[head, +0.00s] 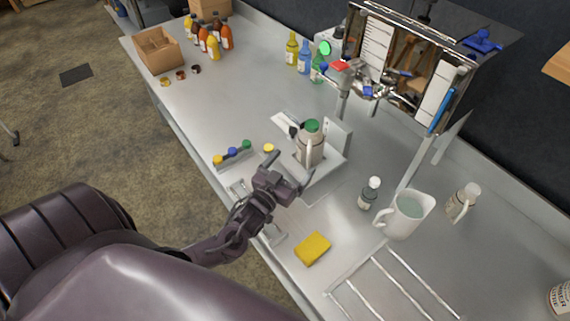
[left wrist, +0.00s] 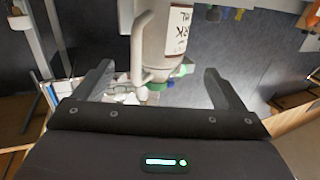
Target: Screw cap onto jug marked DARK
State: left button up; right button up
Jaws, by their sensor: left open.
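The jug (head: 310,148) is pale grey with a handle and stands upright on the small tray at mid counter. A green cap (head: 312,126) sits on its top; I cannot tell how tightly. The left wrist view shows the jug (left wrist: 178,45) upside down, with a label of which "RK" is readable, and the green cap (left wrist: 157,86) at its mouth. My left gripper (head: 287,171) is open and empty, just in front of and left of the jug. In the left wrist view the fingers (left wrist: 160,72) are spread wide on either side of the jug's top, apart from it. My right gripper is not in view.
A rack with yellow, blue and green caps (head: 232,153) lies left of the jug, with a yellow cap (head: 268,147) nearby. A yellow sponge (head: 312,248), a small bottle (head: 369,193) and a pitcher (head: 408,215) stand to the right.

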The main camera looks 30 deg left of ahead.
pick_arm(q)
jog(key=shift+s, duration=1.5)
jog(key=s+r+p, duration=0.4)
jog(key=s+p, duration=0.3)
jog(key=s, duration=0.2)
jog(key=shift+a, duration=0.3)
